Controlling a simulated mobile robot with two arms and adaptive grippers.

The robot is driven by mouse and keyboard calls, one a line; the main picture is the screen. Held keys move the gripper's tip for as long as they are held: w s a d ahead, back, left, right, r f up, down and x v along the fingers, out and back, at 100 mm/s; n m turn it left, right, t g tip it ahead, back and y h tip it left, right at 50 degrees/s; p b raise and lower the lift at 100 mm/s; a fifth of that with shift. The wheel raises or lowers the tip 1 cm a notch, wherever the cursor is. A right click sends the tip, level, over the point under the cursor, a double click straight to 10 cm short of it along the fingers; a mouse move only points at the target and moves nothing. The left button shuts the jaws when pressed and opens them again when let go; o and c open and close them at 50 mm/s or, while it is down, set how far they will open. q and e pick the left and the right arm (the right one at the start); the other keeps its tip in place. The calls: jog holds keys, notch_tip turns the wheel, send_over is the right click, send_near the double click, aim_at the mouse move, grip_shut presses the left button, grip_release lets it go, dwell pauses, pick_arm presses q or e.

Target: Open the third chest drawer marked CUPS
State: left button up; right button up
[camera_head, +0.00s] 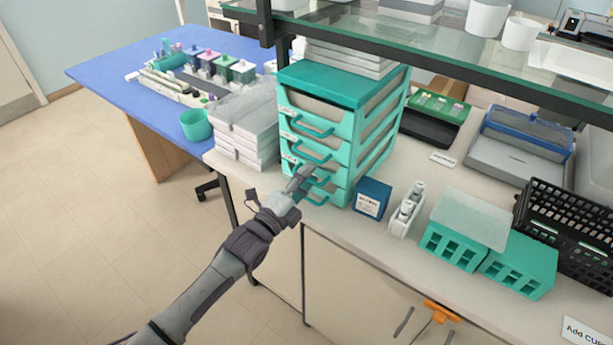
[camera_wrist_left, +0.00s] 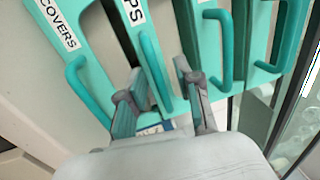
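The teal drawer chest (camera_head: 345,150) stands on the bench in the head view, its drawers shut and stacked with a loop handle on each. In the left wrist view the drawer fronts appear turned sideways. One label (camera_wrist_left: 133,12) shows the letters "PS", and the neighbouring label (camera_wrist_left: 56,22) reads "COVERS". My left gripper (camera_head: 299,179) is at the chest's lower front. In the left wrist view its fingers (camera_wrist_left: 158,72) are apart, with the teal handle (camera_wrist_left: 150,58) of the "PS" drawer between them. I cannot tell whether they touch it. My right gripper is not in view.
White boxes (camera_head: 245,130) stand close left of the chest. A dark blue box (camera_head: 372,198) and a white rack (camera_head: 406,210) stand to its right. A glass shelf (camera_head: 440,35) runs above. The floor before the chest is free.

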pick_arm(q)
grip_shut()
dwell(0.3)
jog(key=shift+s+a, duration=0.2)
jog(key=shift+s, duration=0.05)
jog(key=r+p+v, duration=0.3)
jog(key=p+v, duration=0.3)
jog(key=v, duration=1)
jog(key=shift+s+a, duration=0.3)
jog(key=shift+s, duration=0.2)
jog(key=shift+f, duration=0.15)
